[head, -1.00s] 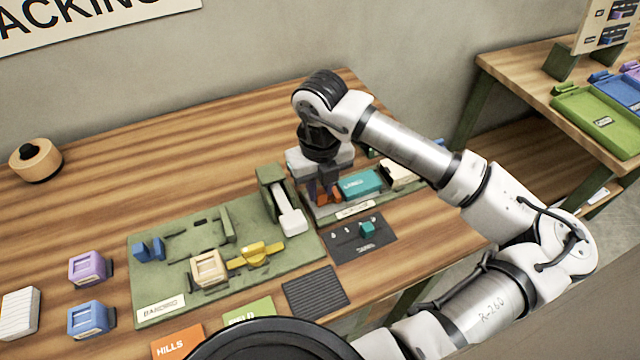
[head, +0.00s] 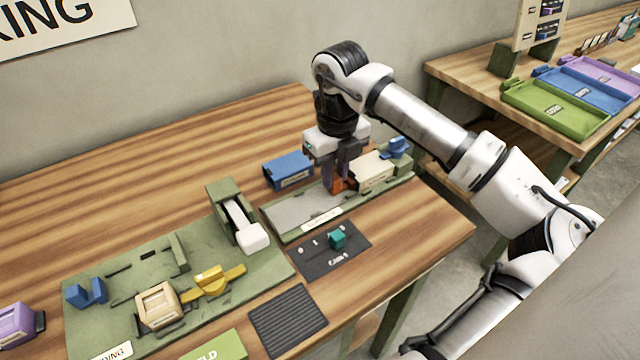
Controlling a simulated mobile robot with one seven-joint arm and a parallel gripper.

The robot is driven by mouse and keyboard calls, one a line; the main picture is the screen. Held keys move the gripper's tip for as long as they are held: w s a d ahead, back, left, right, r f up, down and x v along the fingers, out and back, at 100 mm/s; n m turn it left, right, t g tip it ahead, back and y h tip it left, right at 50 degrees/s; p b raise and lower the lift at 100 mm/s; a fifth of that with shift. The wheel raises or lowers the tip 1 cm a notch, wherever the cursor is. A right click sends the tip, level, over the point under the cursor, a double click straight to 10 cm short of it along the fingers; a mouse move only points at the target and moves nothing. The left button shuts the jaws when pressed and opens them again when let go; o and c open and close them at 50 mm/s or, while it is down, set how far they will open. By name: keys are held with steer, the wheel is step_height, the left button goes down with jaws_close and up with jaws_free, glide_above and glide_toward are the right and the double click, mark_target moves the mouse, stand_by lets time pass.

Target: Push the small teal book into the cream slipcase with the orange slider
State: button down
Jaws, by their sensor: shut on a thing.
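My gripper (head: 340,180) is shut on the orange slider (head: 338,187), low over the green-framed grey track (head: 295,212). The cream slipcase (head: 373,174) lies at the right part of this track, just right of the slider. The slider appears close against the slipcase's left end; whether they touch I cannot tell. The teal book is not visible now; no teal shows between slider and slipcase, and the inside of the slipcase is hidden.
A blue case (head: 287,170) lies behind the track, and a blue stop (head: 398,148) stands at its right end. A dark mat (head: 322,252) with a small teal block (head: 337,239) lies in front. A green fixture board (head: 130,280) fills the left.

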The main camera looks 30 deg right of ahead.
mark_target(337, 176)
steer(key=c, duration=1.3)
jaws_free()
steer(key=shift+d, duration=0.4)
steer(key=shift+a, duration=0.1)
steer(key=shift+r, duration=0.1)
step_height(337, 176, up, 14)
steer(key=shift+f+b, duration=0.15)
steer(key=shift+b, duration=0.8)
